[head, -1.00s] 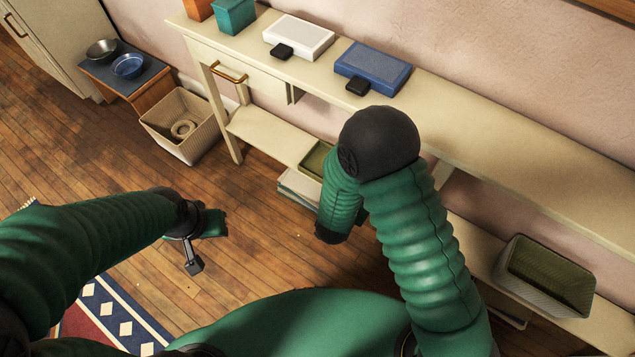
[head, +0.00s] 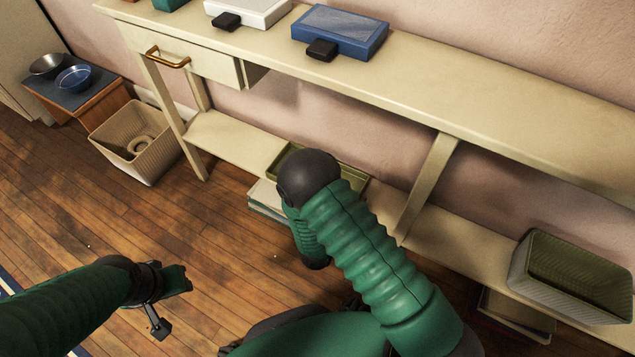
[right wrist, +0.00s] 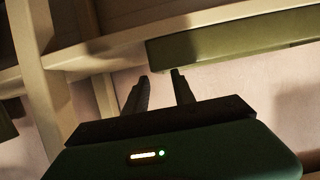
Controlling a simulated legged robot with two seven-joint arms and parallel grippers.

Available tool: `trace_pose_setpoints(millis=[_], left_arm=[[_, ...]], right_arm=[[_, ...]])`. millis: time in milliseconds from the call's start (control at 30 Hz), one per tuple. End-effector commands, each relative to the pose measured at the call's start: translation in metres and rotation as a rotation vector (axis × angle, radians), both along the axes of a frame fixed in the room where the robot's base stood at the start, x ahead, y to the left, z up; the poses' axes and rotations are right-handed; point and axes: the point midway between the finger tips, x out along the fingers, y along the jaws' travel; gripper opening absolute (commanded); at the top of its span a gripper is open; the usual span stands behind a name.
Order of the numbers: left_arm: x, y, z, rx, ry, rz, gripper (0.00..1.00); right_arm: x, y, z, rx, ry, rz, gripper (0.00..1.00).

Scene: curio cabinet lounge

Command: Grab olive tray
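The olive tray (head: 281,154) lies on the lower shelf of the cream console, partly hidden behind my right arm in the head view. Its long olive side (right wrist: 235,39) shows in the right wrist view, just beyond my right gripper (right wrist: 160,76). The two right fingers are apart with nothing between them. One fingertip appears close to the tray's lower edge; I cannot tell whether they touch. My right gripper is hidden behind its arm in the head view. My left gripper (head: 175,281) is over the floor at the lower left, its fingers unclear.
The console's upper top (head: 440,105) overhangs the lower shelf, with a slanted support (head: 428,190) right of the tray. An olive basket (head: 570,291) stands at the shelf's right. A cream bin (head: 136,158) is on the floor at left.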

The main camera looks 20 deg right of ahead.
Motion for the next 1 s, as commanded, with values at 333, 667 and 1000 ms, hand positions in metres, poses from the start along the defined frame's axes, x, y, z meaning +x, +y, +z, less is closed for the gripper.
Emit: trace_pose_setpoints(millis=[333,667,1000], left_arm=[[0.000,0.000,-0.045,0.000,0.000,0.000,0.36],[0.000,0.000,-0.041,0.000,0.000,0.000,0.36],[0.000,0.000,-0.042,0.000,0.000,0.000,0.36]], right_arm=[[0.026,-0.035,-0.029,0.001,-0.002,-0.002,0.31],[0.029,-0.037,-0.025,-0.001,0.001,0.000,0.18],[0.029,-0.037,-0.025,0.000,0.000,0.000,0.00]])
